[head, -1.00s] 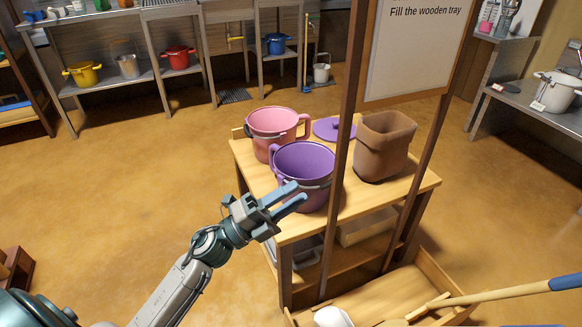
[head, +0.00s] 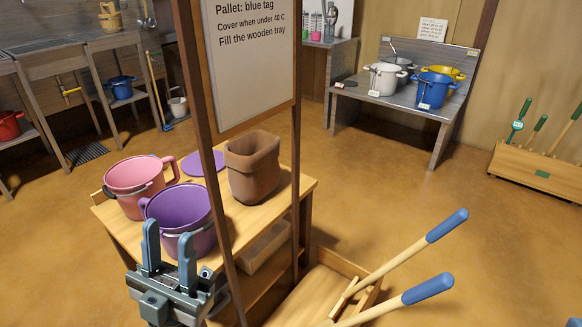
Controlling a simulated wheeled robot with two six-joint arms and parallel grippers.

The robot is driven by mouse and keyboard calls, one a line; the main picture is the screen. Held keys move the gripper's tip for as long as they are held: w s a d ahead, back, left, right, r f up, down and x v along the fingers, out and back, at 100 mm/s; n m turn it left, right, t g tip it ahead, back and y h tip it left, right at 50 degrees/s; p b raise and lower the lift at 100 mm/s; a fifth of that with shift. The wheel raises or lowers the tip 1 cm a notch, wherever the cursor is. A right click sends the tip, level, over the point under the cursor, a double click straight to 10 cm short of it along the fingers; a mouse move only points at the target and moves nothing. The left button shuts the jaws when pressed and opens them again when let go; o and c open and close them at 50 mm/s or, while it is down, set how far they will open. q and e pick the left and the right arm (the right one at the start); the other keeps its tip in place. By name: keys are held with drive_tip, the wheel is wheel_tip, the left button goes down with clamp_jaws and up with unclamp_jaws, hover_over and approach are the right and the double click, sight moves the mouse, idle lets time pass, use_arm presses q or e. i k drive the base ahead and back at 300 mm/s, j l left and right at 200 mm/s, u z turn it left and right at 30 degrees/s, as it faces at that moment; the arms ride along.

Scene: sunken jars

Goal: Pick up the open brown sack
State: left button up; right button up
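The open brown sack (head: 253,168) stands upright on the right part of the wooden table (head: 296,190), its mouth facing up. My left gripper (head: 170,250) is at the table's front left, in front of the purple pot (head: 183,217). Its two fingers point up and are spread apart with nothing between them. It is well to the left of the sack and nearer to me.
A pink pot (head: 138,186) and a purple lid (head: 203,163) share the table. The sign (head: 245,65) hangs between two posts (head: 205,150). Blue-tipped wooden handles (head: 428,289) stick out of a wooden tray (head: 372,292) at front right.

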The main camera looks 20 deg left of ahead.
sight(251, 160)
drive_tip(key=j+z, duration=0.3)
drive_tip(key=j, duration=0.3)
drive_tip(key=j+z, duration=0.25)
drive_tip(key=j, duration=0.35)
drive_tip(key=k+j, duration=0.1)
drive_tip(key=j, duration=0.45)
drive_tip(key=j+z, duration=0.1)
drive_tip(key=j, duration=0.45)
drive_tip(key=k, duration=0.1)
